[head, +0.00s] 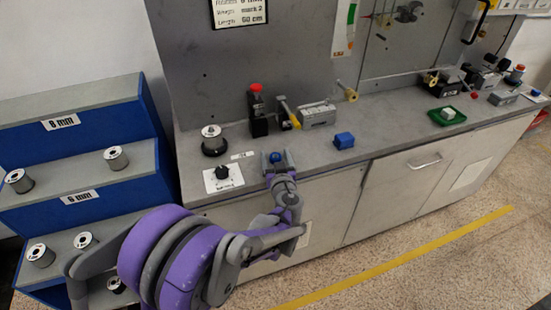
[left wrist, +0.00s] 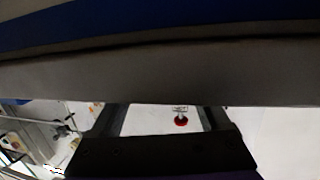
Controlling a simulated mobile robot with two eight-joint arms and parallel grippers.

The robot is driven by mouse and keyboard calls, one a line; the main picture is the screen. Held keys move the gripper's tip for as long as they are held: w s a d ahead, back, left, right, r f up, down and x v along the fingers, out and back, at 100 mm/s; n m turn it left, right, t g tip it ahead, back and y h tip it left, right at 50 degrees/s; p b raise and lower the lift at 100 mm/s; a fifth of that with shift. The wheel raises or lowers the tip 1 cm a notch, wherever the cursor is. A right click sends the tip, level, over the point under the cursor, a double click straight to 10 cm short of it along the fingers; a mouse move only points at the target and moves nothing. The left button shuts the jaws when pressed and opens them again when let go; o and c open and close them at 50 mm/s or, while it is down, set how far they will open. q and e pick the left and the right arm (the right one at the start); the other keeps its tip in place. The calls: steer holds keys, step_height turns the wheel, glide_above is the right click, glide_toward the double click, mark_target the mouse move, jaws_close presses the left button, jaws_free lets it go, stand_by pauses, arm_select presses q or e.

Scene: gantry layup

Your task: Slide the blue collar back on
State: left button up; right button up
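My left gripper (head: 277,157) is at the front edge of the grey bench, its two fingers apart. A small round blue thing (head: 275,157), which may be the blue collar, shows between the fingers. I cannot tell whether the fingers touch it. In the left wrist view the fingers of the left gripper (left wrist: 163,118) are also apart, their tips hidden by a wide grey and blue band (left wrist: 160,75) close to the camera. A blue block (head: 344,141) lies on the bench to the right. My right gripper is not in view.
On the bench (head: 385,133) stand a spool on a black base (head: 213,140), a black knob on a white plate (head: 222,173), a red-topped black post (head: 257,110), a grey block (head: 318,114) and a green tray (head: 447,116). Blue shelves (head: 85,145) with spools stand left.

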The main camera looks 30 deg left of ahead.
arm_select(q)
jaws_close()
